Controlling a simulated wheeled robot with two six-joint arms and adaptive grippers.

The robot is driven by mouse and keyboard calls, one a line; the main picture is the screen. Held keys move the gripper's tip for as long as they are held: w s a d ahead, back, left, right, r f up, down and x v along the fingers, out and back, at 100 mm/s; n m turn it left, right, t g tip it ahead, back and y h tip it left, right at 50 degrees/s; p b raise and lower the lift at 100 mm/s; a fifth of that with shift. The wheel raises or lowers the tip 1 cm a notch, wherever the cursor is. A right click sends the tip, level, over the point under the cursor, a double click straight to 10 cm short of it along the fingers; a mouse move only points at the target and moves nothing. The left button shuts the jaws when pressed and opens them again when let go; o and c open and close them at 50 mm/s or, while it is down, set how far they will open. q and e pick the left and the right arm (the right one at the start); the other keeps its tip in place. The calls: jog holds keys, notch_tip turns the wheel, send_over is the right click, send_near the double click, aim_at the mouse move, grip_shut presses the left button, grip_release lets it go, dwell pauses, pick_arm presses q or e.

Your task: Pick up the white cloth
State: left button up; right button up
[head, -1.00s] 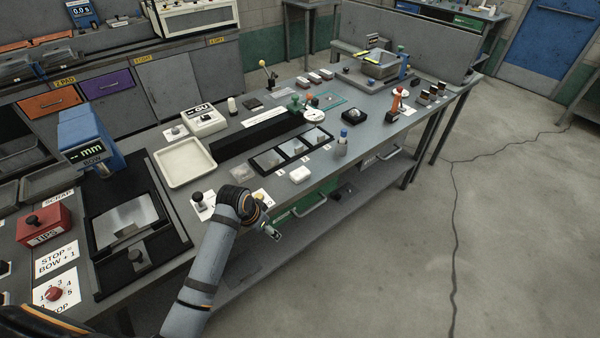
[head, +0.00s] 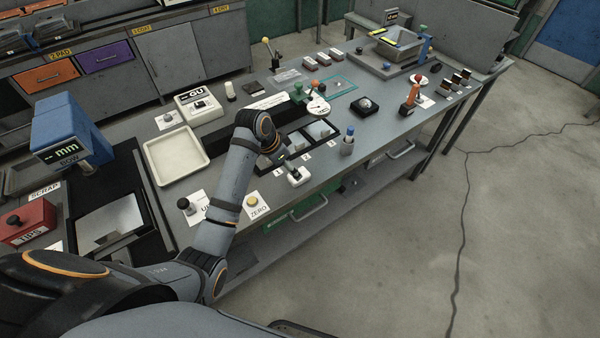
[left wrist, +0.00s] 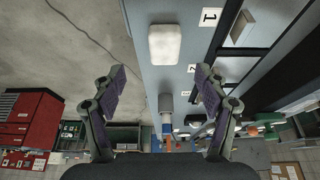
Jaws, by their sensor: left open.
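The white cloth (left wrist: 165,44) is a small folded pad with rounded corners, lying on the grey bench top near its front edge. In the head view the cloth (head: 298,177) is partly hidden by my left gripper (head: 284,162), which is over it. In the left wrist view my left gripper (left wrist: 160,82) is open, its two fingers spread wide with nothing between them. The cloth lies ahead of the fingertips, roughly centred between them and apart from them. My right gripper is not in view.
The tray of dark-framed compartments (head: 318,132) is just behind the cloth. A yellow button on a ZERO card (head: 252,203) is to the left. A cream tray (head: 176,155) lies further left. The bench's front edge is close.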

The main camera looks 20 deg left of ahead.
aim_at(293, 178)
pick_arm(q)
jog(key=x, duration=0.2)
jog(key=shift+d+f, duration=0.1)
jog(key=shift+f, duration=0.2)
jog(key=shift+w+d+f+p, duration=0.1)
jog(key=shift+w+f+p, duration=0.25)
jog(key=shift+w+f, duration=0.3)
jog(key=p+x, duration=0.1)
jog(key=x, duration=0.2)
jog(key=shift+w+f, duration=0.2)
jog(key=shift+f, duration=0.1)
jog(key=shift+w+d+f, duration=0.1)
jog(key=shift+f, duration=0.2)
jog(key=c, duration=1.1)
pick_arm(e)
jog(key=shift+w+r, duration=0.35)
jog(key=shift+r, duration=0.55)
